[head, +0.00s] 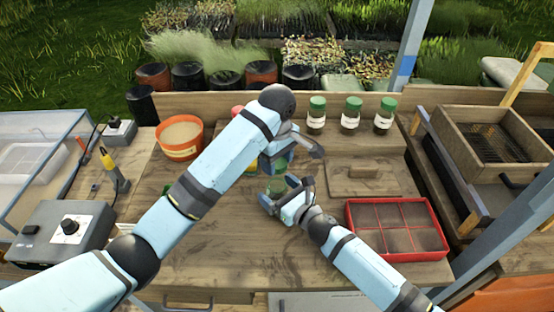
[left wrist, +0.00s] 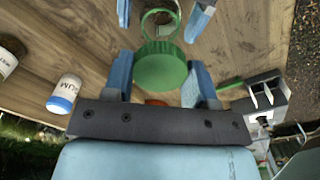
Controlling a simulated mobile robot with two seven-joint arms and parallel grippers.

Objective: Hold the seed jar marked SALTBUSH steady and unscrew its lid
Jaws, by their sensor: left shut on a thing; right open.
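My left gripper (head: 281,156) is shut on a green ribbed lid (left wrist: 160,66), which sits between its blue fingers in the left wrist view. An open jar with a greenish rim (left wrist: 161,20) shows beyond the lid, visibly apart from it. In the head view the jar (head: 276,186) is small and partly hidden, below the left gripper. My right gripper (head: 284,189) is open with its fingers on either side of the jar; I cannot tell if they touch it. The jar's label is hidden, so SALTBUSH cannot be read.
Three green-lidded jars (head: 351,116) stand at the back. A red divided tray (head: 397,201) is at right, a wooden board (head: 362,177) behind it. An orange pot (head: 180,138) and a grey control box (head: 62,232) are at left. A white bottle marked GUM (left wrist: 64,94) shows in the wrist view.

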